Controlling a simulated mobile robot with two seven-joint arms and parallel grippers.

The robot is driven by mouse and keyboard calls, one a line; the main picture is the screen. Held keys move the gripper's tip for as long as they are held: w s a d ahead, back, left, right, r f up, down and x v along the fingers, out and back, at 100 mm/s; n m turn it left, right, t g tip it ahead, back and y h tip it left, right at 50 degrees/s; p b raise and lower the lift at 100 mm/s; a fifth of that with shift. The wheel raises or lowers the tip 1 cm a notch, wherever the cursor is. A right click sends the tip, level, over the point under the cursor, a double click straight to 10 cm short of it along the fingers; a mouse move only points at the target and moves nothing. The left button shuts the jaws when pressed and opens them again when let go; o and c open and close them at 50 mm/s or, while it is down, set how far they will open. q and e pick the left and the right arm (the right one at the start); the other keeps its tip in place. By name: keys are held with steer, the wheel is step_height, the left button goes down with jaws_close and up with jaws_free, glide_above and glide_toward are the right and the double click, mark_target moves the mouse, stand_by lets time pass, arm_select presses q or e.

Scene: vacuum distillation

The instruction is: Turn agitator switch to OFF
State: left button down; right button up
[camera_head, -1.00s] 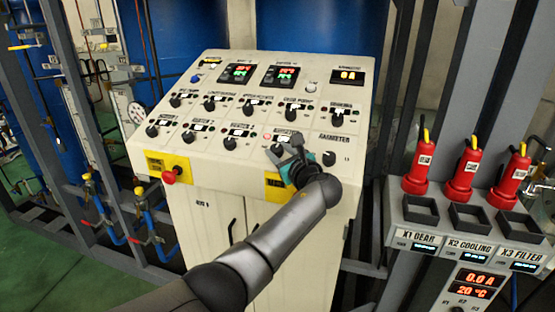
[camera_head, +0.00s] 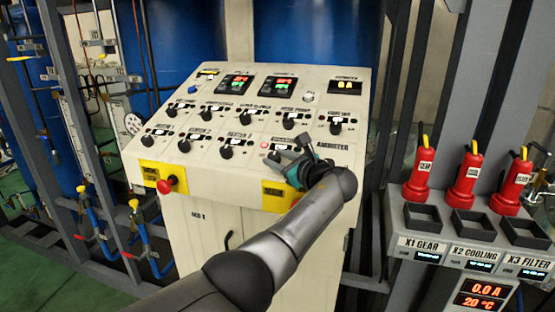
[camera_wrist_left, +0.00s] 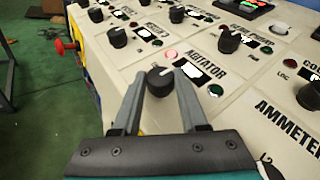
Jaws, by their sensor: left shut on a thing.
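The agitator switch (camera_wrist_left: 158,81) is a black round knob with a white mark, below the label AGITATOR on the sloped panel. The mark points toward the upper right in the left wrist view. My left gripper (camera_wrist_left: 160,88) is shut on this knob, one finger on each side. In the head view my left gripper (camera_head: 303,152) is at the lower right of the panel and largely hides the knob. A pinkish-red lamp (camera_wrist_left: 171,54) and a dark green lamp (camera_wrist_left: 215,91) flank the switch. My right gripper is not in view.
Several similar black knobs surround it, including one in the row above (camera_wrist_left: 229,40). A red emergency button (camera_head: 167,185) is at the panel's left front. The ammeter display (camera_head: 345,88) is at top right. Red torch-like tools (camera_head: 468,180) stand on a grey rack at right.

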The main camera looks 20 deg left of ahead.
arm_select(q)
steer(key=shift+c, duration=2.2)
jaws_free()
steer(key=shift+s+d, duration=0.35)
steer(key=shift+d, duration=0.1)
steer(key=p+v, duration=0.1)
steer(key=v, duration=1.3)
steer(key=shift+r, duration=0.15)
steer(key=shift+s, duration=0.1)
